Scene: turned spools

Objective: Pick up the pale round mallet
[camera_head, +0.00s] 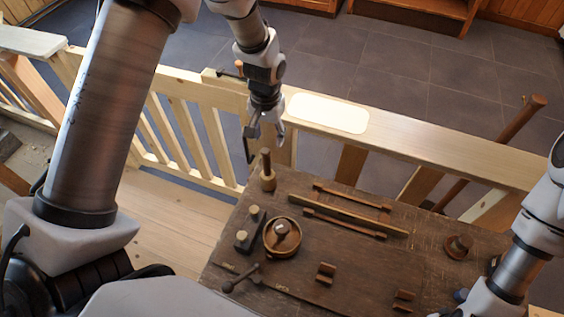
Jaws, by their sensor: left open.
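The pale round mallet (268,181) stands upright near the back left edge of the dark wooden table. I cannot tell whether a finger touches the handle. My right gripper (466,298) is at the bottom right, partly cut off by the frame edge, and its fingers are not clear.
The dark table (345,270) holds a round wooden bowl (283,238), a block with pale knobs (248,232), a long wooden rack (350,213), a turned spool (458,247) and small brown holders. A pale wooden railing (430,158) runs close behind the table.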

